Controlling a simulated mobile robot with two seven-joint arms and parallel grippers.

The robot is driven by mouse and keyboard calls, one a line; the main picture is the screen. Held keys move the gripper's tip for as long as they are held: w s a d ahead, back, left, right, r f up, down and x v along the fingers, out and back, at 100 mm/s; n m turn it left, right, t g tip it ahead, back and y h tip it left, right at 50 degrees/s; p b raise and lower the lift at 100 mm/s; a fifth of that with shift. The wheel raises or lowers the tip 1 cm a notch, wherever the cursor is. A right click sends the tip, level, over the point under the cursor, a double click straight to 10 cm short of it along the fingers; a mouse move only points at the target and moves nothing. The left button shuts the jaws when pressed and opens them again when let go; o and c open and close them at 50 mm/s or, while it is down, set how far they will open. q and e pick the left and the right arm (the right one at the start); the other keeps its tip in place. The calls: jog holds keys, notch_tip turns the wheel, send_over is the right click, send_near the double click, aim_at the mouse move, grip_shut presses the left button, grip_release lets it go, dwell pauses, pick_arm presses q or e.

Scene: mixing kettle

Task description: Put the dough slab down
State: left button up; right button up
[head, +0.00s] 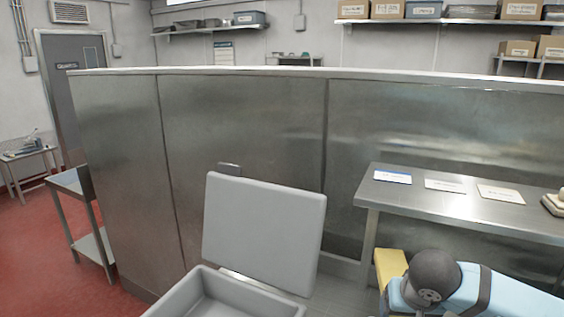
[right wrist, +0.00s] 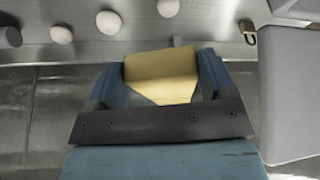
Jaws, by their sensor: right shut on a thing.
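The dough slab is a pale yellow block. In the right wrist view the slab (right wrist: 162,68) sits between the two blue fingers of my right gripper (right wrist: 163,76), which is shut on it. In the head view the slab (head: 390,266) shows partly at the lower right, beside my dark wrist joint and in front of the steel table's near left end. The fingers are mostly hidden there. I cannot tell whether the slab touches anything below it. My left gripper is not in view.
A grey bin (head: 228,297) with its lid (head: 262,232) raised stands at the lower middle. A steel table (head: 462,204) at the right bears several cards. A tall steel partition (head: 240,150) runs behind. Several white rounded things (right wrist: 109,22) show in the right wrist view.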

jog(key=shift+w+r+n+y, duration=0.1)
jog(key=shift+r+n+y, duration=0.35)
jog(key=shift+n, duration=0.55)
jog(key=shift+a+f, duration=0.1)
jog(key=shift+f, duration=0.05)
